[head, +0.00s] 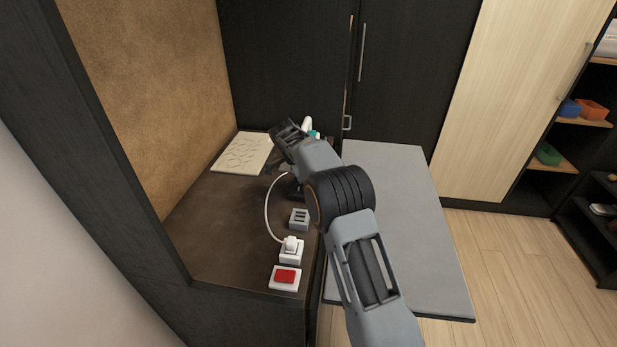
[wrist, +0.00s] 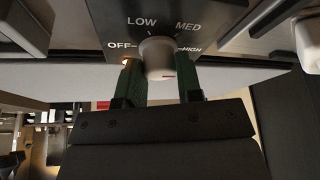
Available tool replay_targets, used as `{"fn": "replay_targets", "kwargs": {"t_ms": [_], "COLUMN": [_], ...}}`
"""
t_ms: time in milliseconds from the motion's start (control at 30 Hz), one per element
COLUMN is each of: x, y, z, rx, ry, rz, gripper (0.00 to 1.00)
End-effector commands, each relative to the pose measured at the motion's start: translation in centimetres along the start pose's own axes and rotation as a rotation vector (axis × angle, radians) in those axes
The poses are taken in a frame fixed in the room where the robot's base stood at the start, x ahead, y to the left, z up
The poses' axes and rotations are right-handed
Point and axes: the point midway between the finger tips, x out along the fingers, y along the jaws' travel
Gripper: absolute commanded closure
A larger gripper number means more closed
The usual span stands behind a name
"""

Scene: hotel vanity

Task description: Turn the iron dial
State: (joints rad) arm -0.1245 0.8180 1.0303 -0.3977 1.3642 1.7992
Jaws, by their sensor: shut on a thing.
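The iron dial (wrist: 157,55) is a pale round knob on a dark panel (wrist: 112,18) marked OFF, LOW, MED and HIGH in the wrist view. A small orange glow shows by the OFF label, beside the left finger. In the head view my gripper (head: 287,137) is over the far part of the counter, and my arm hides the dial. A white and teal thing (head: 309,128), perhaps the iron, shows partly behind it.
On the brown counter (head: 222,225) are a pale patterned board (head: 243,153), a grey socket block (head: 299,218), a white plug (head: 290,247) with a cord, and a red switch (head: 285,277). A grey board (head: 425,230) lies right of my arm. Dark cabinets stand behind.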

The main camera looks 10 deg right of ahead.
Motion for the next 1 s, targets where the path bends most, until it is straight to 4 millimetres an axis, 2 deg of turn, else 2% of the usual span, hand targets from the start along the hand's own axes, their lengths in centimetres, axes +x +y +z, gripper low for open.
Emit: {"fn": "replay_targets", "kwargs": {"t_ms": [433,467,700,1000], "x": [0.12,0.12,0.08,-0.38], "y": [0.02,0.02,0.01,-0.03], "z": [-0.06,-0.06,-0.04,-0.01], "rx": [0.009,0.009,0.008,0.007], "ry": [0.001,0.001,0.001,0.0], "rz": [0.005,0.005,0.004,0.002], "gripper": [0.91,0.65,0.43,0.43]}}
